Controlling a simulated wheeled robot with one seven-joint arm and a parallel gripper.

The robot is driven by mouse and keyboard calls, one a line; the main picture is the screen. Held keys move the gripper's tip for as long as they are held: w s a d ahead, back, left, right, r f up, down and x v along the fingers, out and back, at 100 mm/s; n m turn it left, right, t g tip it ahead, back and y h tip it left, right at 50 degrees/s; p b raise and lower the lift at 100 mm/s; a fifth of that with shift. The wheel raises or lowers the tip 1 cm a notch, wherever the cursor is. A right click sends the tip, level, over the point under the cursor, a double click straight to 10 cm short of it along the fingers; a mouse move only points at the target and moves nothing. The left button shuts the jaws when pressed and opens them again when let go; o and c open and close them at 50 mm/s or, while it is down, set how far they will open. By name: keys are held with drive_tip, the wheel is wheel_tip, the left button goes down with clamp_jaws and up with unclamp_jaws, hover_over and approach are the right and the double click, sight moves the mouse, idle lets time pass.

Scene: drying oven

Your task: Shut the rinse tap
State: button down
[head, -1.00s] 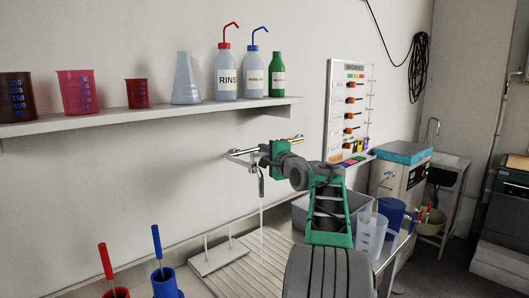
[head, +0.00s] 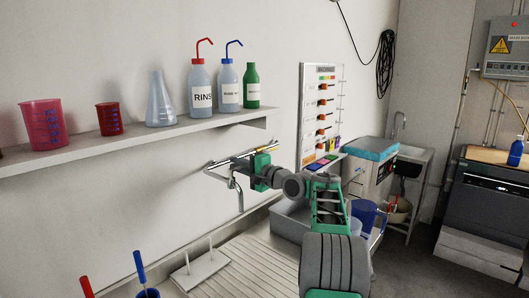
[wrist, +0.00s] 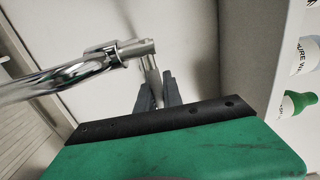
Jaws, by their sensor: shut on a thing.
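The chrome rinse tap (head: 236,180) is fixed to the wall below the shelf, its spout pointing down. No water stream shows under the spout. My gripper (wrist: 158,88) is at the tap's right end, its green body (head: 262,170) partly hiding that end in the head view. In the wrist view the two dark fingers are shut on the tap's thin lever (wrist: 152,70), beside the chrome pipe (wrist: 75,75).
A ribbed drainboard (head: 245,265) lies below the tap, with a white peg stand (head: 200,270) on it. The shelf (head: 150,133) above holds beakers, a flask and bottles. A grey basin (head: 290,220) and blue jug (head: 366,214) stand behind my arm.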

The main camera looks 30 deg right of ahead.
drive_tip(key=c, duration=1.5)
unclamp_jaws()
drive_tip(key=b+v, duration=0.1)
drive_tip(key=v, duration=0.6)
drive_tip(key=shift+s+d+b, duration=0.1)
drive_tip(key=shift+s+b, duration=0.25)
drive_tip(key=shift+s, duration=0.05)
